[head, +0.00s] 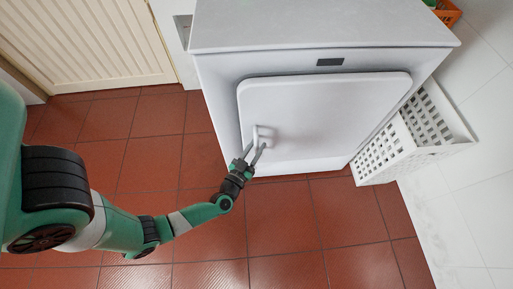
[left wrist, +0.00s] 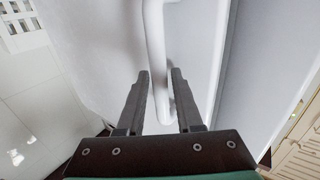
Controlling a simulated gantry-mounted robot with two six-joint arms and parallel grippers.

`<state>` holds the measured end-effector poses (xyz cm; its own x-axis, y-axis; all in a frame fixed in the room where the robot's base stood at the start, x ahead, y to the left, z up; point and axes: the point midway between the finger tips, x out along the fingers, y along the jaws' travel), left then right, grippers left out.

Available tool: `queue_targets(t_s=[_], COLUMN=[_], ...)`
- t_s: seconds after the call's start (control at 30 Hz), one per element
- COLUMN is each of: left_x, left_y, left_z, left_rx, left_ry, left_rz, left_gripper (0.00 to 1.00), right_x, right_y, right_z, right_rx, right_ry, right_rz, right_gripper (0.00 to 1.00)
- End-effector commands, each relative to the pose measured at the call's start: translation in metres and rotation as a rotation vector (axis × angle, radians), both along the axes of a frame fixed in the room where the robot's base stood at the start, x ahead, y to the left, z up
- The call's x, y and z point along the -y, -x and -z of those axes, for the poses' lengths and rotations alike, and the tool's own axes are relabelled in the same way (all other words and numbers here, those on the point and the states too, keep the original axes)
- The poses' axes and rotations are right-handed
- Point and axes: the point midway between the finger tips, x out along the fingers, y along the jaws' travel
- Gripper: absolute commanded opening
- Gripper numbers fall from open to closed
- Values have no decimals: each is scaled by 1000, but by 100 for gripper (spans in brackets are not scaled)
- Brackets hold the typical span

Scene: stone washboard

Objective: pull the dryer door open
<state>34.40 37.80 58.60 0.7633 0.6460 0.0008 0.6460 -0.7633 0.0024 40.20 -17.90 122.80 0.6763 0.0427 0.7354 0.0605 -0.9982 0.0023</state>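The dryer (head: 222,85) is a white box with a pale, rounded door (head: 325,110) on its front. The door looks shut against the body. A white bar handle (head: 262,134) sits near the door's lower left corner. My left gripper (head: 255,151) is at the handle, with its fingers spread. In the left wrist view the handle bar (left wrist: 156,45) runs down between the two dark fingers (left wrist: 159,82), with small gaps on both sides. I cannot tell whether either finger touches it. My right gripper is not in view.
A white perforated basket (head: 385,155) stands right of the dryer by the white tiled wall (head: 465,190). A cream slatted door (head: 85,45) is at the upper left. The red tiled floor (head: 310,225) in front of the dryer is clear. An orange container (head: 447,12) sits at the top right.

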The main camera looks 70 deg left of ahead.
Motion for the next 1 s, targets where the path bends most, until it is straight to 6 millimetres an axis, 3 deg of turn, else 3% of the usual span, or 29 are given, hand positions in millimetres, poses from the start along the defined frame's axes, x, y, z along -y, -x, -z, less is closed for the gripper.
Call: queue_targets(t_s=[0.27, 0.47, 1.0], left_x=[-1, -1, -1], left_y=[-2, -2, -1], left_z=[-1, -1, 0], left_rx=[0, 0, -1], left_ry=[0, 0, -1], left_rz=[0, 0, 0], left_gripper=[35, 0, 0], right_x=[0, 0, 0], right_y=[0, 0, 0], right_z=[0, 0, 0], right_rx=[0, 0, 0], right_ry=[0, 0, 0], right_rz=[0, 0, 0], right_gripper=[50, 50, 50])
